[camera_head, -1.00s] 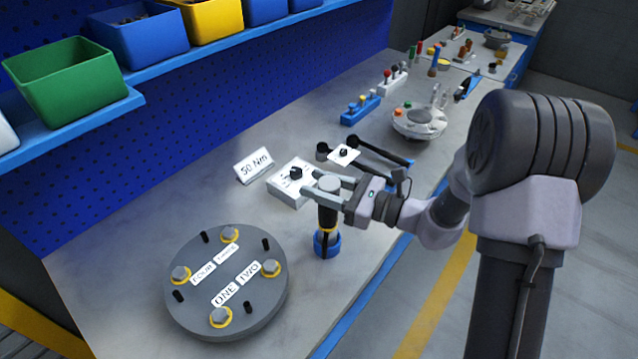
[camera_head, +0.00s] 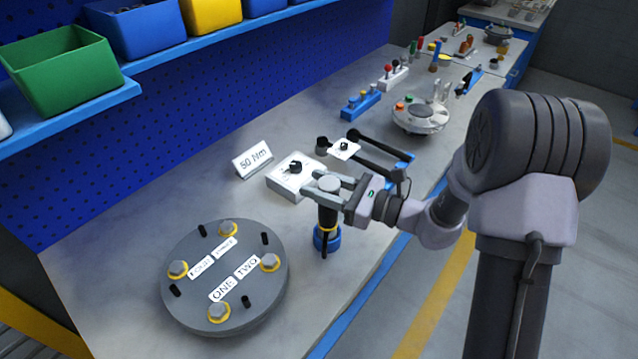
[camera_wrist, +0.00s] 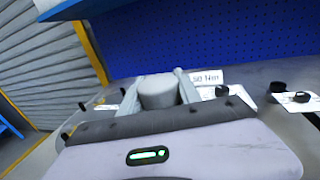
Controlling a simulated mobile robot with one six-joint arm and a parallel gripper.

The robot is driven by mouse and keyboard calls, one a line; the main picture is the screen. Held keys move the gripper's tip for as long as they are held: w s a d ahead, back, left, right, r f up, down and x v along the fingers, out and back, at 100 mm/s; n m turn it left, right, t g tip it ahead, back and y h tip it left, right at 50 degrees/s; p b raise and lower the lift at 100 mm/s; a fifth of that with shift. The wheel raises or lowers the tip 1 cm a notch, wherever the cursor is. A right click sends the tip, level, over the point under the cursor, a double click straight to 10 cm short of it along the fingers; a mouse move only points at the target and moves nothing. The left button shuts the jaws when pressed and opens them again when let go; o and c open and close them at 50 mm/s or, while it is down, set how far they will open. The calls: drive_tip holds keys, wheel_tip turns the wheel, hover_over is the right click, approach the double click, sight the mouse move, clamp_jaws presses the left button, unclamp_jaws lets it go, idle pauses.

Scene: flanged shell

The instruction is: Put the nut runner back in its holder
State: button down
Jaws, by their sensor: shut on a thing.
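The nut runner (camera_head: 327,215) is an upright black tool with a grey round top and a yellow band low on its body. My gripper (camera_head: 329,185) is shut on its top, one finger on each side. The wrist view also shows the grey top (camera_wrist: 158,92) between the fingers. A blue ring-shaped holder (camera_head: 334,240) is at the runner's lower end, near the bench's front edge. The runner's lower end overlaps the ring in the picture; I cannot tell how deep it sits. A thin dark part hangs in front of the ring.
A grey round flange (camera_head: 200,300) with bolts and black studs lies to the left. Behind the gripper are a white box with a black knob (camera_head: 291,178), a 50 Nm sign (camera_head: 252,160) and a black-handled tool (camera_head: 375,145). Bare bench lies between flange and holder.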

drive_tip(key=shift+f+b, duration=0.55)
drive_tip(key=shift+f, duration=0.1)
drive_tip(key=c, duration=0.8)
unclamp_jaws()
drive_tip(key=shift+o, duration=0.2)
drive_tip(key=shift+d, duration=0.1)
drive_tip(key=p+v, duration=0.4)
drive_tip(key=v, duration=1.3)
drive_tip(key=shift+s+d, duration=0.1)
